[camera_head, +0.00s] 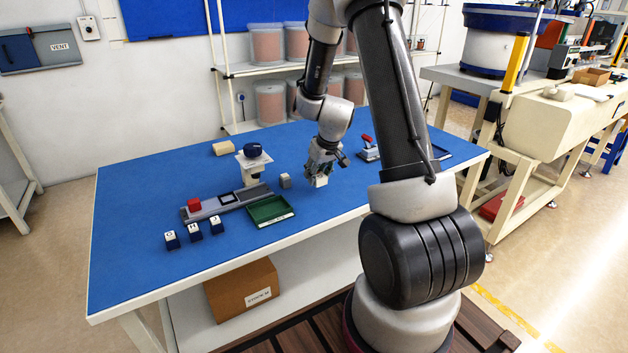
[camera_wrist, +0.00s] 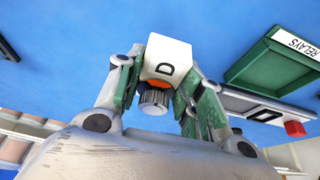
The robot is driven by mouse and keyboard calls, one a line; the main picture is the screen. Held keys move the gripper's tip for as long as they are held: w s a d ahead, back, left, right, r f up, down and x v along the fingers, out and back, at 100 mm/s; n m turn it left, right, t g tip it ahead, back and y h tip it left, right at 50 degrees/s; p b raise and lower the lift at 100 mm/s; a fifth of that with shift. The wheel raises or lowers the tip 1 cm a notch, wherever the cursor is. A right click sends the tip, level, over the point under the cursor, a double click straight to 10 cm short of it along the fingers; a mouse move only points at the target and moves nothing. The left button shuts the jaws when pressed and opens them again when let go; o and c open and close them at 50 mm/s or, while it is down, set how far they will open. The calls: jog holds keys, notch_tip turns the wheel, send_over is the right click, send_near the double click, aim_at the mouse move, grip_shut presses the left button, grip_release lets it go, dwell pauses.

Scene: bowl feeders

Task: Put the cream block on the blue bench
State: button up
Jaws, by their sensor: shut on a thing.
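My gripper (camera_head: 322,174) is over the right part of the blue bench (camera_head: 130,245), to the right of the green tray. It is shut on a cream block (camera_head: 321,182). In the wrist view the cream block (camera_wrist: 167,58) is between the fingertips of my gripper (camera_wrist: 157,82), with a black letter D on one face. An orange part and a grey ribbed knob show close to the block, and I cannot tell what they belong to. The bench top fills the background there. I cannot tell whether the block touches the bench.
The green tray (camera_head: 271,222), labelled RELAYS in the wrist view, lies left of my gripper. A tan block (camera_head: 223,148) lies at the back.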

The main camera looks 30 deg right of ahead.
aim_at(317, 185)
jog(key=shift+f, duration=2.2)
jog(key=o, duration=1.1)
jog(key=shift+f, duration=0.1)
jog(key=shift+o, duration=0.2)
jog(key=s+a+r, duration=0.3)
jog(key=s+r, duration=0.4)
jog(key=r, duration=0.5)
jog(key=s+a+r, duration=0.2)
jog(key=s+r, duration=0.4)
jog(key=r, duration=0.6)
jog(key=s+a+r, duration=0.1)
jog(key=s+r, duration=0.2)
jog(key=s, duration=0.6)
jog(key=s+a+r, duration=0.1)
jog(key=s+r, duration=0.2)
jog(key=s, duration=0.5)
jog(key=shift+s+a+r, duration=0.15)
jog(key=shift+s+r, duration=0.1)
jog(key=shift+s, duration=0.15)
